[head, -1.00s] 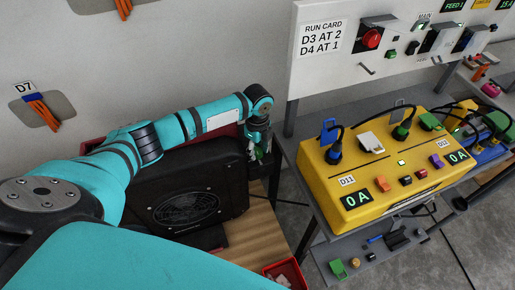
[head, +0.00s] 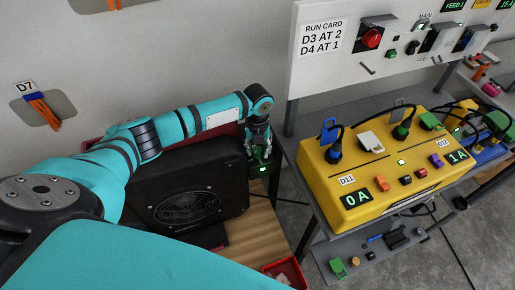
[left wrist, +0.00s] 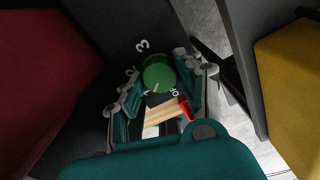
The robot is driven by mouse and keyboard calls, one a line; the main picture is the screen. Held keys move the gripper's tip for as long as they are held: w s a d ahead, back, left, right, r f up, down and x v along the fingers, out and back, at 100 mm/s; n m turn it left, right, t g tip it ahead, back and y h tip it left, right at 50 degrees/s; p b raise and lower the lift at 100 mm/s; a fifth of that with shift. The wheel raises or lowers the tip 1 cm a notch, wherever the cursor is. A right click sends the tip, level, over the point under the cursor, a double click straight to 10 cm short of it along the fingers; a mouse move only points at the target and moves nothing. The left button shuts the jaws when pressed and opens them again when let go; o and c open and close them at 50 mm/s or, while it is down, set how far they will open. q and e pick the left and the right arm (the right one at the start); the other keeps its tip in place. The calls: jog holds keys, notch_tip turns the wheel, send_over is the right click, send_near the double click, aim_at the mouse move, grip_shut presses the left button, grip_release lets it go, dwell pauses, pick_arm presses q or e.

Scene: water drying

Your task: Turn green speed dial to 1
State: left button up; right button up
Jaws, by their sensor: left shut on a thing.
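The black fan unit (head: 190,200) stands on a wooden surface in the head view, with a round grille on its front. My left gripper (head: 259,150) is at the fan's right end. In the left wrist view, the green dial (left wrist: 158,73) sits between the two fingers of my left gripper (left wrist: 162,88), which is shut on it. A white 3 and a partly hidden 2 are printed beside the dial, and pale marks and part of "OFF" show at its lower edge. The dial's exact setting is hard to read. My right gripper is not in view.
The yellow power box (head: 330,185) stands on a grey bench to the right; its displays read 0 A and 1 A. A run card (head: 323,38) reads D3 AT 2, D4 AT 1. A red tray (head: 285,272) is at the bottom.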

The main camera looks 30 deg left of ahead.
aim_at(258, 150)
pick_arm(q)
jog(key=shift+m, duration=0.6)
jog(key=o, duration=1.1)
jog(key=shift+o, duration=0.2)
jog(key=shift+r, duration=0.1)
jog(key=shift+r, duration=3.95)
jog(key=shift+r, duration=0.1)
